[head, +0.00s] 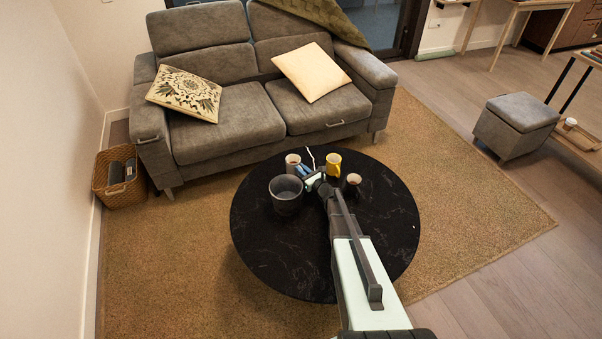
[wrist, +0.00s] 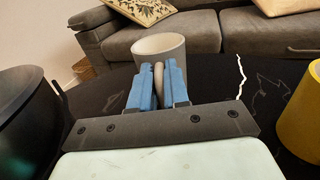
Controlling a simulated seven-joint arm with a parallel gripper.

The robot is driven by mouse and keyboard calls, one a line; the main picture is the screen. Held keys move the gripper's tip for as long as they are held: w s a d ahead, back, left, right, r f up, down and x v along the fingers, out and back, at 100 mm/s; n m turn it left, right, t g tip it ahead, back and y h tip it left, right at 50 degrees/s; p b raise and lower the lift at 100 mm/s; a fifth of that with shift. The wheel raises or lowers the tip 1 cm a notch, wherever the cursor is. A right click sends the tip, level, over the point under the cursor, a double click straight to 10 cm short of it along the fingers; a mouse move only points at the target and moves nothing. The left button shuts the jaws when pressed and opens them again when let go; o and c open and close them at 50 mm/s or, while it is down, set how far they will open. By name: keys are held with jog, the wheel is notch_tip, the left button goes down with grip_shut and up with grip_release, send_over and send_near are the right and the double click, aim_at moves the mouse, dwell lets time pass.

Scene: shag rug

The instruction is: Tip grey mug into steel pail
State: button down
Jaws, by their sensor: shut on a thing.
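The grey mug (wrist: 160,52) is pale, upright and straight ahead of my gripper in the wrist view; in the head view the mug (head: 292,160) is at the back of the round table. My gripper (wrist: 158,88), with blue fingers, is shut on the mug's handle; it also shows in the head view (head: 302,171). I cannot tell whether the mug's base touches the table. The steel pail (head: 286,197) is dark grey and stands open at the top, just nearer than the mug. Its side (wrist: 25,115) fills the left of the wrist view.
A yellow mug (head: 333,161) stands right of my gripper and also shows in the wrist view (wrist: 302,120). A small dark cup (head: 353,182) stands further right. The black round table (head: 385,225) is clear at its right and front. A grey sofa (head: 225,125) is behind.

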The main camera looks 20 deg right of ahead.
notch_tip(320, 180, up, 7)
jog(key=shift+s+r, duration=0.1)
jog(key=shift+d+r, duration=0.1)
jog(key=shift+r, duration=0.3)
jog(key=s+d+r+n, duration=0.1)
jog(key=s+d+r, duration=0.25)
jog(key=s, duration=0.25)
jog(key=s+a+r+n+g+y, duration=0.1)
jog(key=s+a+n+y, duration=0.2)
jog(key=s+a+n, duration=0.2)
jog(key=shift+s+a+r+n+g+y, duration=0.3)
jog(key=shift+s+a+r+y, duration=0.15)
jog(key=shift+s, duration=0.2)
jog(key=shift+n, duration=1.2)
